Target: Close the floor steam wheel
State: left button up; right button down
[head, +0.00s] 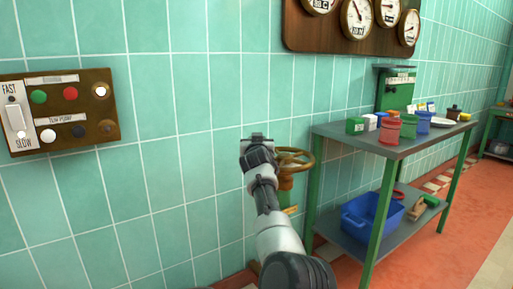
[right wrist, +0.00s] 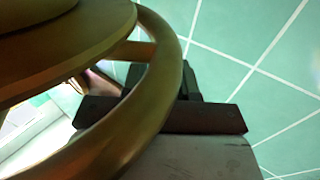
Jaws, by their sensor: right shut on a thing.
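The steam wheel (head: 301,157) is a brass-coloured handwheel on an orange-brown upright pipe near the tiled wall, left of the green table. In the right wrist view the wheel's curved rim (right wrist: 162,85), a spoke and part of its hub fill the left side. My right gripper (head: 258,140) is at the left side of the wheel. It is shut on the rim, with its dark fingers around it in the right wrist view (right wrist: 165,115). The gripper hides the left part of the wheel in the head view. My left gripper is not in view.
A green-legged table (head: 400,145) with cups and small boxes stands right of the wheel. A blue bin (head: 370,220) sits on its lower shelf. A switch panel (head: 62,112) and a gauge board (head: 338,32) are on the wall. Red floor is open at right.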

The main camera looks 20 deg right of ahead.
jog(key=shift+d+r, duration=0.1)
jog(key=shift+d, duration=0.4)
jog(key=c, duration=1.3)
grip_release()
jog(key=o, duration=0.4)
jog(key=shift+s+d, duration=0.1)
jog(key=shift+d, duration=0.15)
jog(key=shift+o, duration=0.2)
jog(key=shift+a, duration=0.1)
jog(key=shift+a, duration=0.2)
